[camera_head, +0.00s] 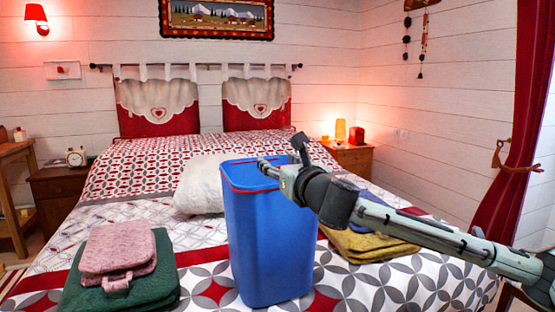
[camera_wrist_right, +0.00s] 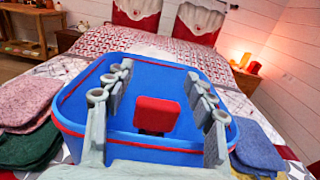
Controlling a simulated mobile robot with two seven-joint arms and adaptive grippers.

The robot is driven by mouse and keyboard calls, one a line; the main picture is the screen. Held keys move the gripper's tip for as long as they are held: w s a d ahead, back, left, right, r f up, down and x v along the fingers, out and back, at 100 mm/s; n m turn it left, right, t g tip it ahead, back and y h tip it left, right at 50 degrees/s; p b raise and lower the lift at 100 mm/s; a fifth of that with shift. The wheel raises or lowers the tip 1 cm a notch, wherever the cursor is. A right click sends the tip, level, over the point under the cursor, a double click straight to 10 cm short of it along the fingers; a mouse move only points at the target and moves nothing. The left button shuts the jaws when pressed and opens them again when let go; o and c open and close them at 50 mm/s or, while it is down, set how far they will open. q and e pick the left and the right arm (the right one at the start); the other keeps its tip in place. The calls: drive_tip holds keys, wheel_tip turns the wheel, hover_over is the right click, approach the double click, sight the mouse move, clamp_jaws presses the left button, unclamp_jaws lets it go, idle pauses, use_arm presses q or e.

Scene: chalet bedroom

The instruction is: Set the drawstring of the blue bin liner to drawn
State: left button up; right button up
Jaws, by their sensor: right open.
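A tall blue bin (camera_head: 265,245) stands upright at the bed, with a thin red drawstring line (camera_head: 232,183) around its upper rim. The right wrist view looks down into the blue bin (camera_wrist_right: 75,105); its inside looks empty where I can see it. A red square tab (camera_wrist_right: 157,115) shows there between my right gripper's fingers. My right gripper (camera_head: 280,162) is over the bin's mouth, fingers apart (camera_wrist_right: 160,80), one on each side of the tab in the picture. I cannot tell whether either finger touches it. My left gripper is out of view.
On the bed (camera_head: 130,205) are a white pillow (camera_head: 200,185) behind the bin, a pink folded cloth (camera_head: 118,250) on a green one (camera_head: 160,285) at left, and a mustard cloth (camera_head: 375,247) at right. Nightstands flank the bed.

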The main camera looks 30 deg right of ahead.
drive_tip(key=shift+w, duration=0.4)
drive_tip(key=shift+c, duration=0.6)
clamp_jaws()
drive_tip(key=shift+d, duration=0.1)
